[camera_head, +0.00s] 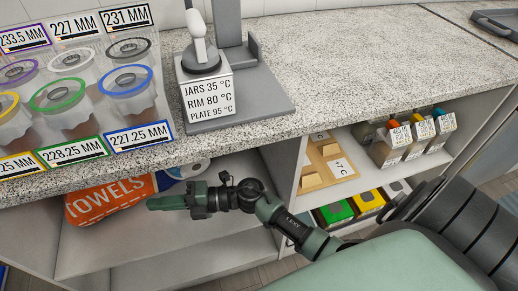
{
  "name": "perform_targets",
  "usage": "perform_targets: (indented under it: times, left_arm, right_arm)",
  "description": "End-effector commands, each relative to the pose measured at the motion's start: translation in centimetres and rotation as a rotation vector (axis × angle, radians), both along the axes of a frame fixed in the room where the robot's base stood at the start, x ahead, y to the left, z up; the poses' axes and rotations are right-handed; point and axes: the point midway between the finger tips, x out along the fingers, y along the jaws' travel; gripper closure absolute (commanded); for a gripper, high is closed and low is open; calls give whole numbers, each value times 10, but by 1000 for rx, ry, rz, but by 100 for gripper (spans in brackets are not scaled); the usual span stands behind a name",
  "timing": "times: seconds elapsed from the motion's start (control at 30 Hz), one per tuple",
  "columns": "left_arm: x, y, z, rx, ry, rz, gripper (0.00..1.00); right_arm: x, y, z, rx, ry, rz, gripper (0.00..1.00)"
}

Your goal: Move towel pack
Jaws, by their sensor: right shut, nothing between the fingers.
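The orange towel pack (104,200) with white "TOWELS" lettering lies in the open cubby under the counter, at the left. Its right end is close to a white and blue roll-like item. My right gripper (150,203) reaches in from the right. Its fingers are shut with nothing between them and point left at the lower right end of the pack. I cannot tell whether the fingertips touch the pack. My left gripper is not in view.
A blue and white roll (187,170) sits behind my gripper. The cubby floor (150,240) is bare below and right of the gripper. A shelf on the right holds a wooden block tray (318,170) and labelled jars (390,146).

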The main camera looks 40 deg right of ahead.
Motion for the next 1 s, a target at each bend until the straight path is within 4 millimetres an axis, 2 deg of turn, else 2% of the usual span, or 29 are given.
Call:
perform_targets:
  times: [0.03, 0.33, 0.8, 0.83, 1.0]
  left_arm:
    - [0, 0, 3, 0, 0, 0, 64]
    - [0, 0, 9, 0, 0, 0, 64]
    - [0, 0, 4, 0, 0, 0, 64]
    - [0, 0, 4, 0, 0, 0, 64]
    - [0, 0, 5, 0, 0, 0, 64]
  right_arm:
    - [-11, 4, 1, 5, 3, 0, 100]
    - [-69, 17, 0, -2, 3, 1, 100]
    - [-116, -67, -1, -4, 2, 1, 100]
    - [-119, -72, -1, -3, 2, 1, 100]
    - [-90, -81, 22, 84, 21, -164, 100]
